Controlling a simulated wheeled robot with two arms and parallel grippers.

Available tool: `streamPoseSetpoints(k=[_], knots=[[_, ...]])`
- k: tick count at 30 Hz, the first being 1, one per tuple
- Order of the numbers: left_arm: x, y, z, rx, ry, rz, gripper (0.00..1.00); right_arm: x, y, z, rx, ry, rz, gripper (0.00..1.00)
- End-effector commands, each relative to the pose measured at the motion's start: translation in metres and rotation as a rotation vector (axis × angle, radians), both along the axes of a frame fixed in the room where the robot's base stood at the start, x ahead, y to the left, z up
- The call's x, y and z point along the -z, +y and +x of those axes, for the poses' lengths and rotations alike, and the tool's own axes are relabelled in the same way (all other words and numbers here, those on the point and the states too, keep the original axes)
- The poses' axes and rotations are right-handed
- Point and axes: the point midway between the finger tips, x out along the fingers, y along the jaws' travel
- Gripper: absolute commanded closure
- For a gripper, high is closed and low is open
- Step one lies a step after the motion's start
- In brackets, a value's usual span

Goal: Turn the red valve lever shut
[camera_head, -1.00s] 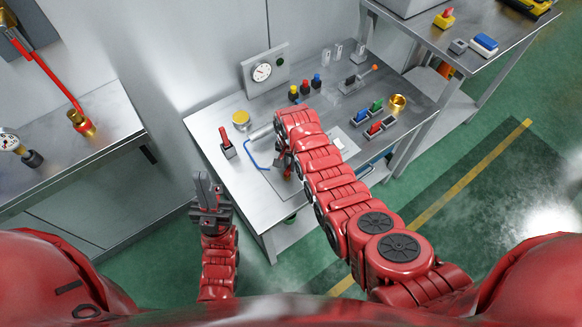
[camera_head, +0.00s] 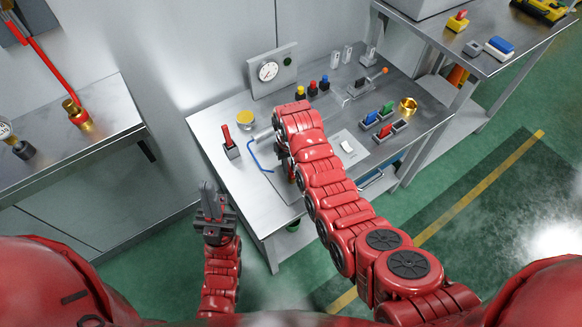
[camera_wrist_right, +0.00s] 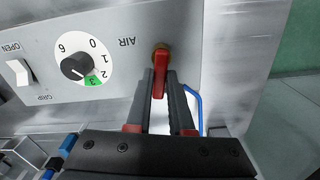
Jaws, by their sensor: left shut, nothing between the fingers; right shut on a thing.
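In the right wrist view, the red valve lever (camera_wrist_right: 160,83) hangs from a brass pivot (camera_wrist_right: 161,52) on a light grey panel marked AIR. It points down the picture, toward my gripper. My right gripper (camera_wrist_right: 162,98) is shut on the lever, one dark finger on each side. In the head view my right arm hides the lever and most of that gripper. My left gripper (camera_head: 211,190) is shut and empty, in front of the workbench's left edge.
On the panel are a round dial (camera_wrist_right: 81,64) and a white rocker switch (camera_wrist_right: 20,72). A blue hose (camera_wrist_right: 195,105) runs beside the gripper. The workbench (camera_head: 205,125) holds a gauge box (camera_head: 271,71), a red-handled tool (camera_head: 228,138) and a brass ring (camera_head: 408,105).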

Motion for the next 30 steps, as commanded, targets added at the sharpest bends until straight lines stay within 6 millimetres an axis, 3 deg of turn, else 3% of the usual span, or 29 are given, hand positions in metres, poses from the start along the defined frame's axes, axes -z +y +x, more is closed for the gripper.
streamPoseSetpoints(k=[12,29,30], knots=[[0.0083,0.0000,0.0000,0.000,0.000,0.000,1.00,0.0010,0.0027,-0.0025,-0.193,0.002,-0.002,1.00],[0.0089,0.0000,0.0000,0.000,0.000,0.000,1.00,0.0005,0.0033,-0.0028,-0.224,0.003,-0.001,1.00],[0.0090,0.0000,0.0000,0.000,0.000,0.000,1.00,0.0005,0.0033,-0.0028,-0.224,0.003,-0.001,0.77]])
